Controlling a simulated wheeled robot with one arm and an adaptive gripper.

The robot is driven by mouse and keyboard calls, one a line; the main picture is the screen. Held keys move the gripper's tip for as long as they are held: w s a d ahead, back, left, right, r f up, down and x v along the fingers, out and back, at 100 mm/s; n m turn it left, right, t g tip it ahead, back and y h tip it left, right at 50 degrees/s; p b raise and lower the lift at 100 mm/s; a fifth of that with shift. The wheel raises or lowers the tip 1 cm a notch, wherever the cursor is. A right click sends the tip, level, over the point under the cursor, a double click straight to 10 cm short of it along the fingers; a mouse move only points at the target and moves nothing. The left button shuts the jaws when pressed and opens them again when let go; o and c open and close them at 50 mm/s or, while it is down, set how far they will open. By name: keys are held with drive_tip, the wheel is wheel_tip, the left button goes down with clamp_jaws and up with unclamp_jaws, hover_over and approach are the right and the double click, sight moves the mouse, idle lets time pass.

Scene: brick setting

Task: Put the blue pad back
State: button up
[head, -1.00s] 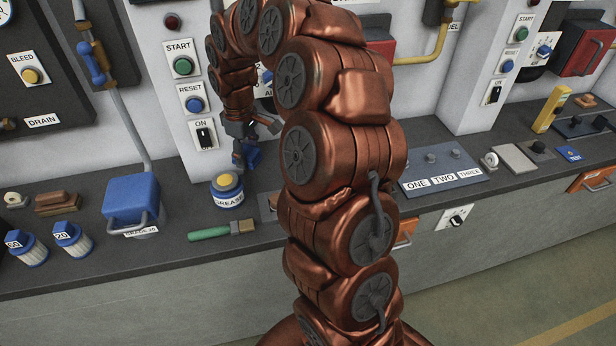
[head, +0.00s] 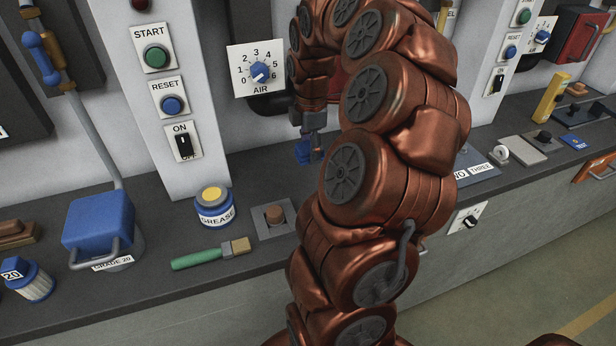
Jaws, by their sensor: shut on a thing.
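My gripper (head: 308,147) is at the end of the copper-coloured arm, above the back of the dark bench, right of the grease tin. It is shut on a small blue thing (head: 302,153), which looks like the blue pad. The pad hangs clear of the bench top as far as I can see. The fingers cover part of it, and its exact shape is too small to tell.
A blue grease tin (head: 214,207), a brown knob on a grey plate (head: 272,230) and a green-handled brush (head: 208,256) stand or lie below left. A blue lidded box (head: 98,222) is further left. My arm hides the bench's middle.

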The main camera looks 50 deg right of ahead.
sight(311, 183)
drive_tip(key=shift+f+p, duration=0.8)
drive_tip(key=shift+f, duration=3.45)
drive_tip(key=shift+f, duration=0.2)
drive_tip(key=o, duration=1.1)
drive_tip(key=shift+r, duration=0.1)
drive_tip(key=shift+r, duration=0.55)
wheel_tip(311, 183, up, 11)
drive_tip(key=shift+r+b, duration=0.1)
drive_tip(key=shift+b, duration=1.15)
